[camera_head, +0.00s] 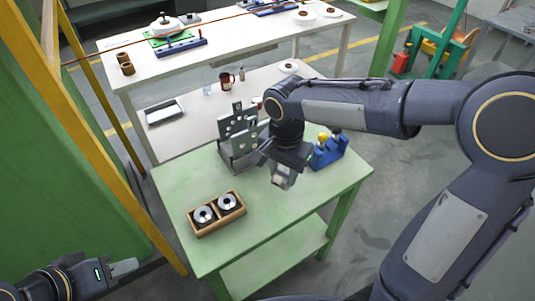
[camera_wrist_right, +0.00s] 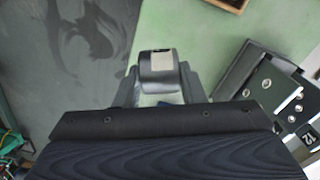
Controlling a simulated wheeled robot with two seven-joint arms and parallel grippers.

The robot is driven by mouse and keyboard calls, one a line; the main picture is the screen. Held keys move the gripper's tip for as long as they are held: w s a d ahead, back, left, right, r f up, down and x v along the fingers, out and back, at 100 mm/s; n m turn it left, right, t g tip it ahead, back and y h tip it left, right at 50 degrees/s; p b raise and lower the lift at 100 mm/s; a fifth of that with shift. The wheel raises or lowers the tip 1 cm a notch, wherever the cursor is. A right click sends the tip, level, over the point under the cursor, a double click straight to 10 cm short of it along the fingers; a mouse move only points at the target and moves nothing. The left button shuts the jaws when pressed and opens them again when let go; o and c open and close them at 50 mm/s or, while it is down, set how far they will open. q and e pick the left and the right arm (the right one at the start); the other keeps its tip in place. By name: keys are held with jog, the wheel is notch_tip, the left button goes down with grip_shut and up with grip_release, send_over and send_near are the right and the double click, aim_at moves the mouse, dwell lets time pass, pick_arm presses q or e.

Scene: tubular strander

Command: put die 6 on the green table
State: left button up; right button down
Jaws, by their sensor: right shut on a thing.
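The green table (camera_head: 265,218) stands in the middle of the head view. My right gripper (camera_head: 283,181) is over its right half, pointing down. In the wrist view my right gripper (camera_wrist_right: 158,88) is shut on a small dark round die (camera_wrist_right: 158,68) with a pale patch on its side. I cannot read a number on it. The wrist view shows the green table top (camera_wrist_right: 195,35) behind the die; I cannot tell the gap between them. My left gripper (camera_head: 125,267) is low at the left, away from the table, and its jaws are too small to judge.
A wooden tray (camera_head: 217,228) with two round metal dies is at the table's front left. A grey plate rack (camera_head: 240,155) with holes stands behind my right gripper, and a blue holder (camera_head: 328,152) stands to its right. The front right of the table is clear.

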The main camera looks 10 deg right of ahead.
jog(key=w+d+f+p, duration=0.1)
jog(key=w+d+f, duration=0.1)
jog(key=d, duration=0.1)
jog(key=w+d+f+p, duration=0.1)
jog(key=w+d+f, duration=0.2)
jog(key=w+d+f+p, duration=0.1)
jog(key=w+d+f, duration=0.1)
jog(key=d+f, duration=0.1)
jog(key=shift+w+d+f, duration=0.15)
jog(key=shift+w+d, duration=0.15)
jog(key=shift+d, duration=0.25)
jog(key=shift+w+d+f, duration=0.15)
jog(key=shift+d+f, duration=0.05)
jog(key=shift+f, duration=0.15)
jog(key=f, duration=0.3)
jog(key=shift+w+d+f, duration=0.1)
jog(key=shift+d+f, duration=0.05)
jog(key=shift+d, duration=0.05)
jog(key=shift+f, duration=0.2)
jog(key=shift+f, duration=0.15)
jog(key=c, duration=0.9)
grip_release()
